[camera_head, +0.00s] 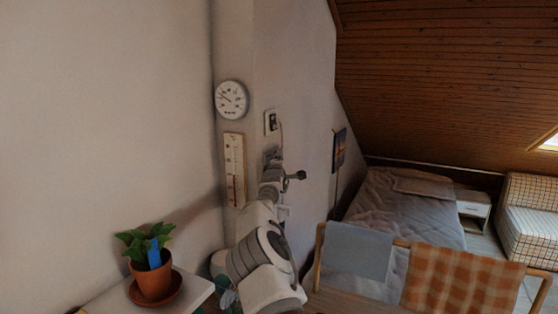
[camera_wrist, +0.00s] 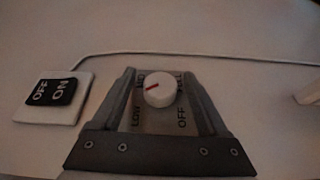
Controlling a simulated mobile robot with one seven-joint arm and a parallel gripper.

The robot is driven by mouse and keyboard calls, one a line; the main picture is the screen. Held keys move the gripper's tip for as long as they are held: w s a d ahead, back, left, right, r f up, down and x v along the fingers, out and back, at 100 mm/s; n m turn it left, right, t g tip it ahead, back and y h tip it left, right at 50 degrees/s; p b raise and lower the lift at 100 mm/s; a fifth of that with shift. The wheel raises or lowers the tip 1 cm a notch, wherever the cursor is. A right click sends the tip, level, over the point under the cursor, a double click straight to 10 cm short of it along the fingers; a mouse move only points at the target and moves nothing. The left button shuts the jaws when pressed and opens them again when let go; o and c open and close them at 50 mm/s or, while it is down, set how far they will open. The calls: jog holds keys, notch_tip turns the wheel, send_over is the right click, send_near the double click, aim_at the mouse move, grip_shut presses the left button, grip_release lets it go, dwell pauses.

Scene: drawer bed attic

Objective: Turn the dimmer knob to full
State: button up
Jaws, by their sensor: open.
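The dimmer knob (camera_wrist: 161,92) is a round white dial with a red pointer mark, on a wall plate in the wrist view. Its mark points left and slightly down, between the LOW label at lower left and a partly covered label, apparently MID, at upper left. A label that seems to read FULL is at upper right, OFF at lower right. My gripper (camera_wrist: 158,76) is open, one finger on each side of the knob, with visible gaps. In the head view my gripper (camera_head: 274,158) is at the wall and the knob cannot be made out.
A black ON/OFF rocker switch (camera_wrist: 53,91) is left of the knob, and a cable (camera_wrist: 200,55) runs above. A round gauge (camera_head: 231,100) and a thermometer (camera_head: 234,168) hang nearby. A potted plant (camera_head: 152,276) stands lower left; a rail with cloths (camera_head: 357,251) is right.

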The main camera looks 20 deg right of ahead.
jog(key=shift+w, duration=0.1)
grip_shut()
jog(key=g+p, duration=0.1)
jog(key=p, duration=0.2)
jog(key=shift+r+m+y, duration=0.3)
jog(key=shift+r+y, duration=0.05)
jog(key=shift+y, duration=0.05)
jog(key=shift+g+p, duration=0.45)
jog(key=shift+g, duration=0.05)
jog(key=shift+f+m+g+y, duration=0.5)
jog(key=shift+g+y, duration=0.1)
jog(key=shift+g, duration=0.3)
grip_release()
